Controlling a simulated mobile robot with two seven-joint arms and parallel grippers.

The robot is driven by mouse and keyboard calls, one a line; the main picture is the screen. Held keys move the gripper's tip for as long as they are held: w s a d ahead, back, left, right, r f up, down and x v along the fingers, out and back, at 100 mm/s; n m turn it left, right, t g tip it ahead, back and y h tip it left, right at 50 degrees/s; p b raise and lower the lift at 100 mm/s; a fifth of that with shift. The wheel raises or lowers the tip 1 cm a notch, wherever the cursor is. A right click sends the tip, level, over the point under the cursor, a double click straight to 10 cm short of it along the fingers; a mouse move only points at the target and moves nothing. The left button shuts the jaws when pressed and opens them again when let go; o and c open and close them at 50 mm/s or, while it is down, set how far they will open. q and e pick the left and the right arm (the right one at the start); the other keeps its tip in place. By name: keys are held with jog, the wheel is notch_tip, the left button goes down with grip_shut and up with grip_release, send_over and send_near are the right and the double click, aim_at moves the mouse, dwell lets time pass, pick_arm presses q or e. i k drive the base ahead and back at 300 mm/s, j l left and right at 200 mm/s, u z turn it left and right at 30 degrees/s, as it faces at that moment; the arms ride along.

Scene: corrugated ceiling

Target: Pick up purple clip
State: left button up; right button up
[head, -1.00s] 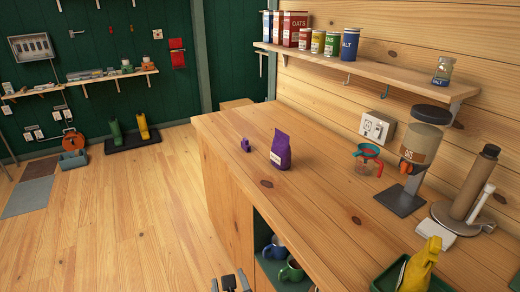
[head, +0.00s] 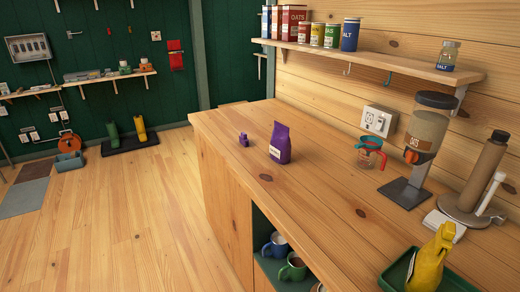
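A small purple clip (head: 243,140) sits on the wooden counter (head: 320,205) toward its far left part. A purple bag (head: 280,144) with a pale label stands upright just to the right of the clip, with a small gap between them. Neither of my grippers shows in the head view now.
A measuring cup (head: 369,157), a dispenser (head: 425,135) and a paper roll holder (head: 478,180) stand along the wall. A yellow bag (head: 430,262) sits in a green tray (head: 462,283) at the near right. Mugs (head: 292,267) are on the shelf below. The counter's middle is clear.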

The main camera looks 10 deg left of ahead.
aim_at(243, 138)
jog(key=i+j+z, duration=0.95)
jog(key=j, duration=0.25)
jog(key=k, duration=0.1)
